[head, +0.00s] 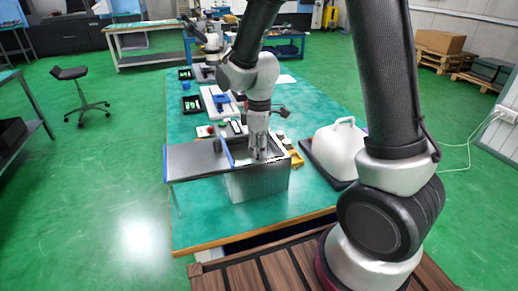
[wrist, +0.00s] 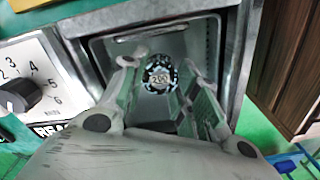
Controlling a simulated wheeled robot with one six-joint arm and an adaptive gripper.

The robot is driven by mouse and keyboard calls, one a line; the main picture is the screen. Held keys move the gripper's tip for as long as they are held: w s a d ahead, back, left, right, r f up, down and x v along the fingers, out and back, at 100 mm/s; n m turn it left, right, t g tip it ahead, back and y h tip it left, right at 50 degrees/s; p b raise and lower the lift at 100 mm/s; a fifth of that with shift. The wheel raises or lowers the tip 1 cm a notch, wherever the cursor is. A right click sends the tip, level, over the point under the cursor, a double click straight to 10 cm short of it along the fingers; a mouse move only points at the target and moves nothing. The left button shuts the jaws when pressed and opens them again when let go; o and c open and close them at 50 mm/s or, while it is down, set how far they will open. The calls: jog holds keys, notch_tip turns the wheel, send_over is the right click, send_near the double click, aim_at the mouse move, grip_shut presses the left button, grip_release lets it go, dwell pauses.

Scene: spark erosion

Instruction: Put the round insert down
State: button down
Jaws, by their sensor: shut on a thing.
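The round insert (wrist: 158,76), a small dark disc with pale markings, shows between my fingertips in the wrist view. My gripper (wrist: 158,72) is shut on it with the fingers spread to either side. The gripper points down into an open, metal-lined box (wrist: 105,50), whose grey inner walls surround the insert. In the head view my gripper (head: 258,150) reaches into the top of this box (head: 258,184) near the table's front edge. The insert is hidden there. I cannot tell whether the insert touches the box floor.
A dial panel (wrist: 28,85) is beside the box. A dark flat plate (head: 192,160) with a blue edge adjoins the box's left side. A white canister (head: 338,150) stands on a dark tray to the right. Trays and small parts lie farther back on the green table (head: 187,232).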

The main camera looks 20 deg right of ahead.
jog(key=c, duration=1.1)
grip_release()
jog(key=shift+f, duration=0.1)
notch_tip(320, 180, up, 12)
jog(key=f, duration=0.1)
jog(key=s+d+r+m+t, duration=0.1)
jog(key=s+d+r+m, duration=0.2)
jog(key=s+d+m, duration=0.1)
jog(key=s+d+r+m+t, duration=0.2)
jog(key=s+d+r+m, duration=0.2)
jog(key=s+d, duration=0.2)
jog(key=s+d+r+m+t, duration=0.1)
jog(key=s+d+r+m, duration=0.2)
jog(key=s, duration=0.6)
jog(key=shift+d+r+m, duration=0.15)
jog(key=shift+d+m, duration=0.65)
jog(key=shift+d, duration=0.2)
